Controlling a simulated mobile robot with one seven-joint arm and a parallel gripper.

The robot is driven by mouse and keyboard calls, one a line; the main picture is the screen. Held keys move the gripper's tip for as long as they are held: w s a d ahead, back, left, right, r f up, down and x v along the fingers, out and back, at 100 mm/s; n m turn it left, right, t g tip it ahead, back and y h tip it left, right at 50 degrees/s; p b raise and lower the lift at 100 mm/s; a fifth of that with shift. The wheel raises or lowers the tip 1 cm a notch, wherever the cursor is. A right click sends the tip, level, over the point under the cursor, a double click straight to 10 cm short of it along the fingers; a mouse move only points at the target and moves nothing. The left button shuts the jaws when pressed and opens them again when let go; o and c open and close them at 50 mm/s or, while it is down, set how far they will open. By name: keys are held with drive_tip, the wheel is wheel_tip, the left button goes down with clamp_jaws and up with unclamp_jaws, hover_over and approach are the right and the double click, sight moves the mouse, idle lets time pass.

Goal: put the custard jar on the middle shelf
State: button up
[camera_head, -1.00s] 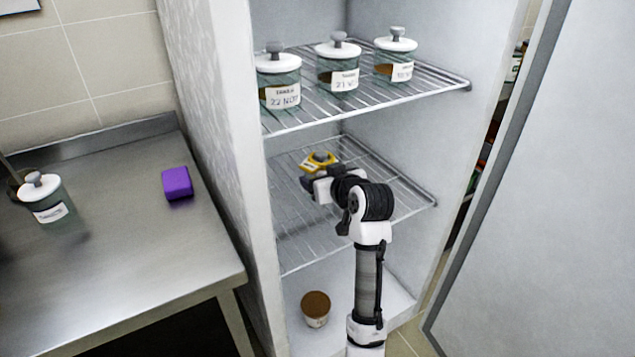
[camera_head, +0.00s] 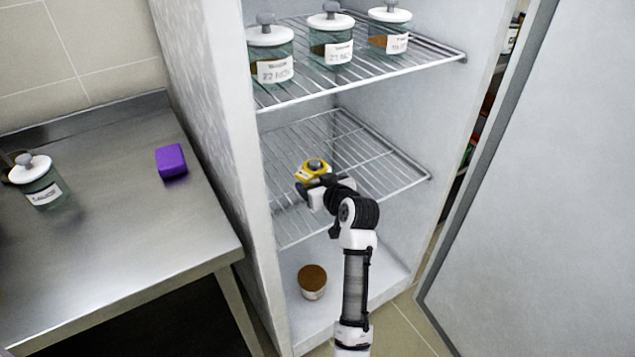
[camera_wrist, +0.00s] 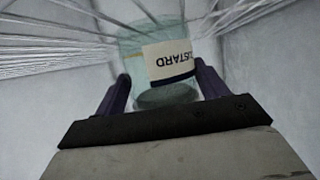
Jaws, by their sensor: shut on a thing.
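The middle shelf (camera_head: 375,170) is a bare wire rack in the open fridge. The jar appears in front of the rack's left part in the head view. I cannot tell whether it touches the wires. My gripper hides the jar's lower part there.
Three white-lidded jars (camera_head: 330,45) stand on the top shelf (camera_head: 430,55). A brown-topped tub (camera_head: 312,280) sits on the fridge floor. The open door (camera_head: 540,190) is at right. A steel counter (camera_head: 110,240) at left holds a purple block (camera_head: 171,161) and another jar (camera_head: 38,182).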

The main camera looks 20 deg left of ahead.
drive_tip(key=shift+r, duration=0.1)
drive_tip(key=o, duration=2)
drive_tip(key=b+v, duration=0.1)
drive_tip(key=v, duration=1.1)
